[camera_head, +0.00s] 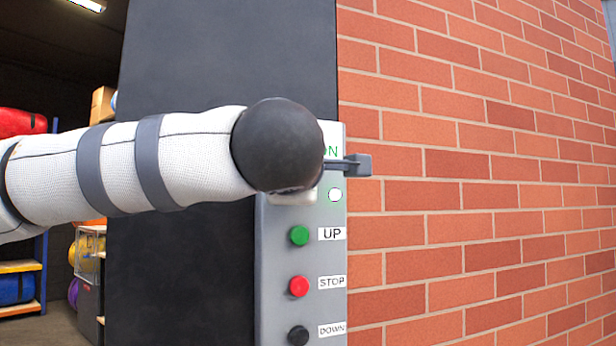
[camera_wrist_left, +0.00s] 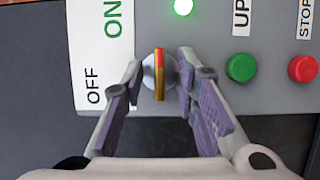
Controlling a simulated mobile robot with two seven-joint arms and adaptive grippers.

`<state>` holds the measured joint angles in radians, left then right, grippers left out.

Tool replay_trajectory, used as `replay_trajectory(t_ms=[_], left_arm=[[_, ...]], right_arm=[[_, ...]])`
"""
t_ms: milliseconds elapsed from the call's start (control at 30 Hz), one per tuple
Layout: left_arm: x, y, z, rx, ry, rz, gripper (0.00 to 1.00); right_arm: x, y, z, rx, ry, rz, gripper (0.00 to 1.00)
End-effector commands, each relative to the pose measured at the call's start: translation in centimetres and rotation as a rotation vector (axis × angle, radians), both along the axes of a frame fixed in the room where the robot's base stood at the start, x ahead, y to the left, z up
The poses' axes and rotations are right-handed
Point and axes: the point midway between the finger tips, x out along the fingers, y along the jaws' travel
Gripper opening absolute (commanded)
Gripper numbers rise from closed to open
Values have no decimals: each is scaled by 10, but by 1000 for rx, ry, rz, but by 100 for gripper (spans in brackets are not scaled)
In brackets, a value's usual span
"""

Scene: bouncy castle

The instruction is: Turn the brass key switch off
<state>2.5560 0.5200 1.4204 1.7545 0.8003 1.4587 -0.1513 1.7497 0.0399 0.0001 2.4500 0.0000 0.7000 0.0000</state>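The brass key switch (camera_wrist_left: 160,76) shows in the left wrist view as a yellow and red bar on a round silver base. The bar runs up and down in that picture, beside a white label (camera_wrist_left: 88,60) reading ON and OFF. My left gripper (camera_wrist_left: 161,60) is open, with one finger on each side of the key and gaps between fingers and bar. In the head view my left arm hides the key, and only a grey part of the left gripper (camera_head: 350,165) sticks out to the right. My right gripper is in neither view.
The grey control box (camera_head: 272,265) carries a green UP button (camera_head: 299,236), a red STOP button (camera_head: 298,286) and a black DOWN button (camera_head: 298,335). A lamp (camera_wrist_left: 183,7) glows green. A brick wall (camera_head: 480,200) stands right; shelves with colored bundles stand far left.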

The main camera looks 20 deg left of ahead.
Motion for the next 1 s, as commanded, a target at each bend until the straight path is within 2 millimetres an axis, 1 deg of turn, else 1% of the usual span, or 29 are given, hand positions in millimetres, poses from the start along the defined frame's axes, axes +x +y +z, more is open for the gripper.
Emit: replay_trajectory(t_ms=[167,200,267,300,667,867,1000], left_arm=[[0,0,0,1,-1,-1,28],[0,0,0,1,-1,-1,23],[0,0,0,1,-1,-1,9],[0,0,0,1,-1,-1,0],[0,0,0,-11,-10,-1,0],[0,0,0,-77,-57,-1,0],[0,0,-1,-164,-118,-1,0]], right_arm=[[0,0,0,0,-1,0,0],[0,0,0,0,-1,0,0],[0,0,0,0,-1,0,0],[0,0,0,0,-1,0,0],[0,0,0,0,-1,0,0],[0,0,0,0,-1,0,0],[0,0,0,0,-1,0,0]])
